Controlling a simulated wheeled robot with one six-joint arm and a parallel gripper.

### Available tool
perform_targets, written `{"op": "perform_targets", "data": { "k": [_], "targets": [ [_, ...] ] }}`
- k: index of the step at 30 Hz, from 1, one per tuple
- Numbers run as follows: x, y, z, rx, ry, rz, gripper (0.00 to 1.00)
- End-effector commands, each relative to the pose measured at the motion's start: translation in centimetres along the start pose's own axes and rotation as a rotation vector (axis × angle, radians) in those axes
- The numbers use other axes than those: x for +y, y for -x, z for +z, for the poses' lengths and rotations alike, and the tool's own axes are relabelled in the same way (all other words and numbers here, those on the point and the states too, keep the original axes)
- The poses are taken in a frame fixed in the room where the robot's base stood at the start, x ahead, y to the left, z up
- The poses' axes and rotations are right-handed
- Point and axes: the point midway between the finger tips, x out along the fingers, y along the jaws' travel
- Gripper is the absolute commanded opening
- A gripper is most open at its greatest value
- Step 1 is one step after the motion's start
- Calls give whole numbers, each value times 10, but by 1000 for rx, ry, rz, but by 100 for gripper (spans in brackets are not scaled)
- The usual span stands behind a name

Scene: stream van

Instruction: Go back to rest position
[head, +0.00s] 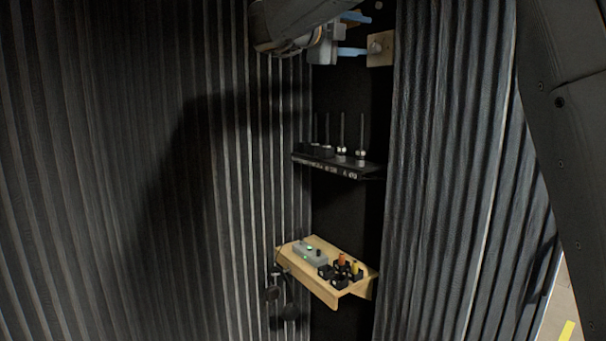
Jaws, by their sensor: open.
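My gripper (362,34) is at the top of the head view, its two blue fingers pointing right and spread apart with nothing seen between them. A pale square plate (386,57) with a round knob (376,46) on it is on the dark back wall, right by the lower fingertip. I cannot tell whether the finger touches the knob. My arm comes in from the top edge, and another part of it fills the right side.
Dark ribbed curtains hang left (130,170) and right (450,150) of a narrow gap. In it, a black shelf (340,168) holds several upright rods. Below, a wooden shelf (322,290) carries a grey box (310,255) with green lights and small black holders. Headphones (272,293) hang beside it.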

Motion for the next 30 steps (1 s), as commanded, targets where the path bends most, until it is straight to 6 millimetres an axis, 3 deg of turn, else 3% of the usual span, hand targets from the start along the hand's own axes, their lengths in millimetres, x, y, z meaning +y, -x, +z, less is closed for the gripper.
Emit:
{"op": "perform_targets", "data": {
  "k": [5,11,14,17,23,30],
  "targets": [
    [19,-13,14,-120,129,-46,46],
    [65,-21,33,-327,355,-87,46],
    [114,-18,38,-478,532,-86,46],
    [179,-7,32,-654,738,-56,46],
    [303,31,-16,-954,1078,61,46],
    [420,91,-118,-1256,1392,261,46]
  ]
}}
